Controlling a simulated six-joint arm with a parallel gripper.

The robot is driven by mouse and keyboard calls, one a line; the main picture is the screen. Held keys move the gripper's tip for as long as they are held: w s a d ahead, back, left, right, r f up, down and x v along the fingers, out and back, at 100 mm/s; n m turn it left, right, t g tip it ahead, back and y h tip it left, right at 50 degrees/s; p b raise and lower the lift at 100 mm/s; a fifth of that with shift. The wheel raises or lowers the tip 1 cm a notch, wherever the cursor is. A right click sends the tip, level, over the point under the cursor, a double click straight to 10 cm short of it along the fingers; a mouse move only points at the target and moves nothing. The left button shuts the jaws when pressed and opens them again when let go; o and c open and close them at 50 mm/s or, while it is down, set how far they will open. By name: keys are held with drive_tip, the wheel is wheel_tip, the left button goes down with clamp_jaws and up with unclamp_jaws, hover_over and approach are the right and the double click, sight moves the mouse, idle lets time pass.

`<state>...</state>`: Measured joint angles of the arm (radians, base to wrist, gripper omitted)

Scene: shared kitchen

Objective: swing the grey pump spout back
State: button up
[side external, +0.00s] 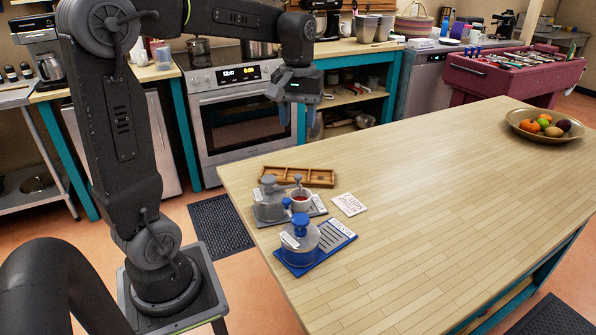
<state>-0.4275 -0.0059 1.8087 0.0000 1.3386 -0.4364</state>
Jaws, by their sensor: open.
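The grey pump (269,203) stands on a grey base plate (318,206) near the table's left edge. A small white cup with red contents (301,200) is on its right side. A grey knobbed part (297,181) shows just behind the cup; I cannot clearly tell whether it is the spout. My gripper (298,122) is open and empty, pointing down, high above and apart from the pumps.
A wooden compartment tray (297,176) lies behind the grey pump. A white printed card (349,204) lies to the right. A fruit bowl (545,127) stands at the table's far right. The middle of the wooden table (430,190) is clear.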

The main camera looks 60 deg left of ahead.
sight(298, 175)
wheel_tip(298, 175, down, 14)
drive_tip(key=shift+r, duration=0.15)
idle(0.3)
drive_tip(key=shift+c, duration=0.3)
clamp_jaws()
